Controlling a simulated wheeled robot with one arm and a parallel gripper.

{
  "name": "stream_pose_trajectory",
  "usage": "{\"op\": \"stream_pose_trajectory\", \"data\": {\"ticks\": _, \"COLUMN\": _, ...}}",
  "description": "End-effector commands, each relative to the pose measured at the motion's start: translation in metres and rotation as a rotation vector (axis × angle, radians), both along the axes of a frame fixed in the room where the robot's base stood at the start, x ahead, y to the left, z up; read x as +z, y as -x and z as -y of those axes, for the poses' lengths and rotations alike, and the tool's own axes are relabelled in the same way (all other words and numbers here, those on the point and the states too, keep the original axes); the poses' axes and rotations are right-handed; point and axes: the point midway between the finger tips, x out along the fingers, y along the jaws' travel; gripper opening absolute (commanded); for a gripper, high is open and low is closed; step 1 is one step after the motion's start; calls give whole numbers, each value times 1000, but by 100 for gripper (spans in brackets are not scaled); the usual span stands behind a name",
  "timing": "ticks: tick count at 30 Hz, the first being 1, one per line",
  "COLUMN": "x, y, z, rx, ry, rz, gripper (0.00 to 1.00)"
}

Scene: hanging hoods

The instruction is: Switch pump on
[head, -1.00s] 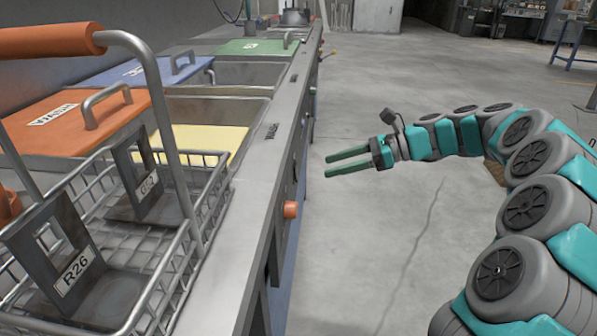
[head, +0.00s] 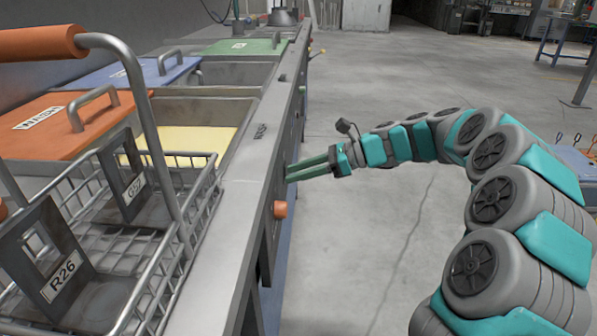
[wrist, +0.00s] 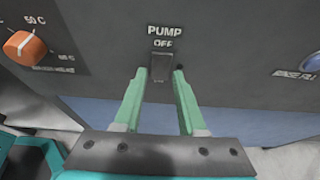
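The pump switch (wrist: 161,66) is a small dark rocker on the grey front panel, under the labels PUMP and OFF, in the wrist view. My gripper (wrist: 161,72) is open, with its two green fingers on either side of the switch in that view. Whether the fingertips touch the panel I cannot tell. In the head view my gripper (head: 288,172) is at the front of the wash line, just beyond the orange knob. The switch itself is hidden in the head view.
An orange temperature knob (wrist: 25,46) is left of the switch, also seen in the head view (head: 280,209). A blue knob (wrist: 312,62) labelled RINSE FILL is at right. A wire basket (head: 150,215) stands on the counter. The floor (head: 390,240) beside the line is clear.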

Motion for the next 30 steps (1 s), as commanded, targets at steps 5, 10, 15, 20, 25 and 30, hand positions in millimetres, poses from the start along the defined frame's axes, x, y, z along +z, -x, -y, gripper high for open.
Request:
{"op": "stream_pose_trajectory", "data": {"ticks": 5, "x": 0, "y": 0, "z": 0, "rx": 0, "ry": 0, "rz": 0, "gripper": 18}}
{"op": "stream_pose_trajectory", "data": {"ticks": 10, "x": 0, "y": 0, "z": 0, "rx": 0, "ry": 0, "rz": 0, "gripper": 0}}
{"op": "stream_pose_trajectory", "data": {"ticks": 15, "x": 0, "y": 0, "z": 0, "rx": 0, "ry": 0, "rz": 0, "gripper": 0}}
{"op": "stream_pose_trajectory", "data": {"ticks": 20, "x": 0, "y": 0, "z": 0, "rx": 1, "ry": -7, "rz": -1, "gripper": 0}}
{"op": "stream_pose_trajectory", "data": {"ticks": 25, "x": -2, "y": 0, "z": 0, "rx": 1, "ry": -85, "rz": -3, "gripper": 0}}
{"op": "stream_pose_trajectory", "data": {"ticks": 30, "x": -6, "y": 1, "z": -1, "rx": 2, "ry": -192, "rz": 0, "gripper": 0}}
